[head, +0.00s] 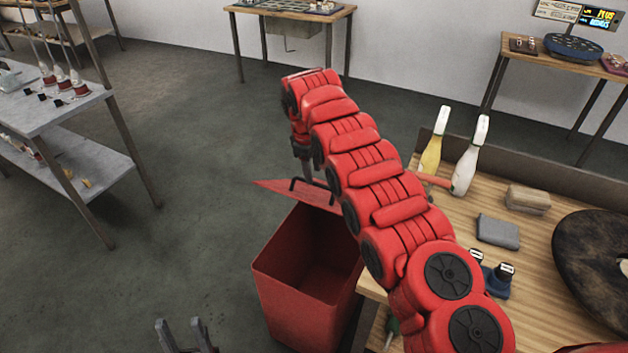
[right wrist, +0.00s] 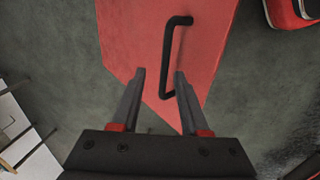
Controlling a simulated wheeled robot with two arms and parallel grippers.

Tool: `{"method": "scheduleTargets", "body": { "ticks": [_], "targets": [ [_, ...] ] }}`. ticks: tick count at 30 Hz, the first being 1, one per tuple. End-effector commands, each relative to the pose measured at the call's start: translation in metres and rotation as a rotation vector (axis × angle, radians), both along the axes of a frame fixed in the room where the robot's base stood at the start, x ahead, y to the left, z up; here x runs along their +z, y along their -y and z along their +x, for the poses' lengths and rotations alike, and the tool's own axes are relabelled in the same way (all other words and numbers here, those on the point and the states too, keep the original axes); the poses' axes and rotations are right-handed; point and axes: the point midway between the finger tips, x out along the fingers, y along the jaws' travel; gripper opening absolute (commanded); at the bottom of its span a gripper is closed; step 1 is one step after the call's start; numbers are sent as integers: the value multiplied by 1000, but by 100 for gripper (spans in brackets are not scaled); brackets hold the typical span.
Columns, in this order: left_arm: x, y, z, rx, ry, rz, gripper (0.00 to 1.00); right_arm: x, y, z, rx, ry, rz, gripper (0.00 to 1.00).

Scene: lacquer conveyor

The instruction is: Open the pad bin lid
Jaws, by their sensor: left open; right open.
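The red pad bin (head: 300,297) stands on the floor beside the workbench, and I see into its dark interior. Its red lid (head: 275,189) is swung up at the bin's far side; my right arm hides part of it. The black bar handle (head: 311,189) is on the lid. In the right wrist view the lid (right wrist: 135,50) fills the middle, with the handle (right wrist: 167,55) between and beyond the fingers. My right gripper (right wrist: 160,75) is open at the handle, not closed on it. My left gripper (head: 184,332) is open and empty at the bottom edge.
A wooden workbench (head: 455,222) stands right of the bin, with two bottles, a grey block (head: 498,231) and a dark round disc (head: 590,262). A grey shelf (head: 50,105) stands at left. The floor between shelf and bin is clear.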

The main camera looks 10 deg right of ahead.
Motion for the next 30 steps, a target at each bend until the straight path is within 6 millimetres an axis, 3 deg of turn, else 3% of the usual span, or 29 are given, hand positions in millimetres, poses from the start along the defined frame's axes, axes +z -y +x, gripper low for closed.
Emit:
{"method": "scheduleTargets", "body": {
  "ticks": [5, 9, 14, 19, 30],
  "targets": [
    [-6, 0, 0, 0, 0, 0, 50, 50, -6, -7, 1, 6, 1, 45],
    [5, 0, 0, 0, 0, 0, 50, 88, -10, -12, 1, 3, 2, 45],
    [18, 0, 0, 0, 0, 0, 50, 118, -12, -17, -2, 1, 1, 45],
    [23, 0, 0, 0, 0, 0, 50, 130, -13, -20, -2, 0, 0, 45],
    [23, 0, 0, 0, 0, 0, 50, 130, -13, -20, -4, -3, 3, 45]
  ]
}}
